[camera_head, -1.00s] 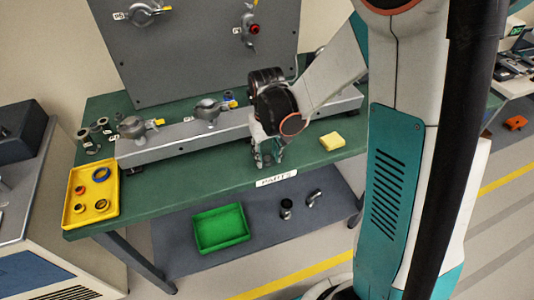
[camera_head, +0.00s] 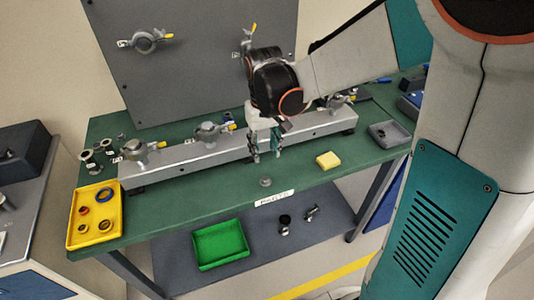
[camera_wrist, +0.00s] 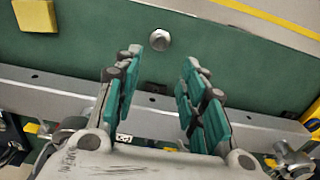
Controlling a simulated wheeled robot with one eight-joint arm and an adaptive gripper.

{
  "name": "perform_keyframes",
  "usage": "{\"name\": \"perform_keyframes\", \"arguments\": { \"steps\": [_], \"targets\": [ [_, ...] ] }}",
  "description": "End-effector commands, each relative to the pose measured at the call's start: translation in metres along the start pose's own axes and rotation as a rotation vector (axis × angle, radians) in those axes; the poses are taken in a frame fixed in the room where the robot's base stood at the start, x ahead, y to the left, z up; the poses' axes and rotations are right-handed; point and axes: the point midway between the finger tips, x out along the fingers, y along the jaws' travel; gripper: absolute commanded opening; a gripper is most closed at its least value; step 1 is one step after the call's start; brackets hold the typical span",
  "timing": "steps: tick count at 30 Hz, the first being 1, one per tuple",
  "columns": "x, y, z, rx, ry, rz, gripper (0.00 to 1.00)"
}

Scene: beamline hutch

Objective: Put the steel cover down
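The steel cover (camera_head: 265,182) is a small grey round piece lying on the green bench top near its front edge. It also shows in the wrist view (camera_wrist: 159,39), beyond my fingertips and apart from them. My gripper (camera_head: 267,155) is above the bench, behind the cover and close to the front of the long grey rail. In the wrist view my gripper (camera_wrist: 161,62) has its teal finger pads spread wide, with nothing between them.
A yellow sponge-like block (camera_head: 328,160) lies right of the cover. A yellow tray (camera_head: 113,226) with rings stands at the left, and a grey tray (camera_head: 405,133) at the right. The rail (camera_head: 180,163) carries clamped fittings. A green bin (camera_head: 220,264) sits on the lower shelf.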

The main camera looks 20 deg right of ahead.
Motion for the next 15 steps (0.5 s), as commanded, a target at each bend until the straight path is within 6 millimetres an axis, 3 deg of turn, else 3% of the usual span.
{"name": "perform_keyframes", "arguments": {
  "steps": [5, 15],
  "targets": [
    [-0.019, 0.0, 0.012, 0.0, 0.045, 0.0, 0.38],
    [-0.073, 0.0, 0.066, 0.0, 0.262, -0.002, 0.38]
  ]
}}
